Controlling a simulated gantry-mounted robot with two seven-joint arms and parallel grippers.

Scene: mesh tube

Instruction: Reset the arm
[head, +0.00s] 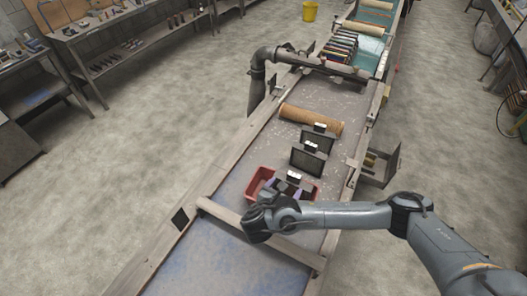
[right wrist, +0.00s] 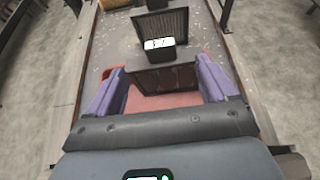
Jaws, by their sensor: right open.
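My right arm comes in from the right, and its gripper (head: 292,188) is over the red tray (head: 259,179) on the conveyor. In the right wrist view its two purple fingers (right wrist: 160,72) are spread apart. A dark framed panel (right wrist: 165,78) with a white-topped block shows between and beyond the fingers; whether they touch it I cannot tell. The red tray (right wrist: 160,101) lies below, partly hidden by the gripper. My left gripper is not in view.
Another dark panel (head: 308,162) stands farther along the conveyor, with a tan mesh tube (head: 312,119) behind it. A dark pipe (head: 257,75) rises at the conveyor's left side. A crossbar (head: 225,213) spans the near belt. The near blue belt (head: 230,265) is clear.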

